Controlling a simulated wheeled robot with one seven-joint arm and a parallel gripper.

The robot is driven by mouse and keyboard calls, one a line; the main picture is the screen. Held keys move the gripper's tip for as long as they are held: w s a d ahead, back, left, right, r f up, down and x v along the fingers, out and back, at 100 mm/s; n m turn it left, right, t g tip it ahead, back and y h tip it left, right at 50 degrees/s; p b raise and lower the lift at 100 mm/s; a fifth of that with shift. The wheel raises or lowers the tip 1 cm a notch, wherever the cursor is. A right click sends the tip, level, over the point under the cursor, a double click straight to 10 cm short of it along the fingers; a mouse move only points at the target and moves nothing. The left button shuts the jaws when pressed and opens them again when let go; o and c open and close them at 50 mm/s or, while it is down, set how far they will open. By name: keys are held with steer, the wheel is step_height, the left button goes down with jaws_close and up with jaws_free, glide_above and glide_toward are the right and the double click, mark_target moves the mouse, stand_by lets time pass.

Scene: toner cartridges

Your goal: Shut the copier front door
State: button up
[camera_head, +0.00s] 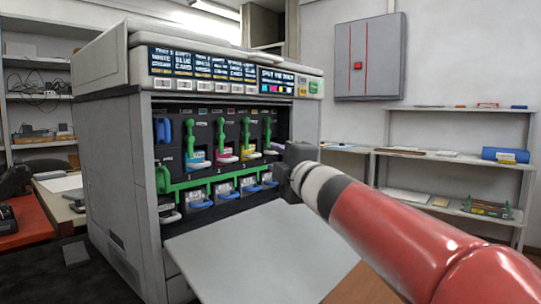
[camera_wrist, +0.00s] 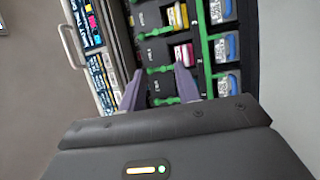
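The grey copier (camera_head: 115,170) stands left of centre in the head view with its front open. Its front door (camera_head: 265,255) is a light grey panel folded down and outward below the opening. Inside are toner cartridges with green levers (camera_head: 190,140) and coloured ends, above a row of blue handles (camera_head: 225,190). My gripper (camera_head: 275,148) is at the right part of the opening, above the door. In the wrist view my gripper (camera_wrist: 154,90) has its two fingers apart, facing the cartridges, with no object held between them. The door is not seen in the wrist view.
A red-topped table (camera_head: 30,222) stands at the left. White shelves (camera_head: 455,155) with small items and a blue roll (camera_head: 505,154) stand at the right. A grey wall cabinet (camera_head: 370,58) hangs behind. My red arm crosses the lower right.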

steer(key=shift+x, duration=1.5)
jaws_close()
steer(key=c, duration=0.7)
jaws_free()
steer(key=o, duration=0.7)
steer(key=v, duration=0.7)
steer(key=shift+s+d, duration=0.2)
steer(key=shift+s, duration=0.15)
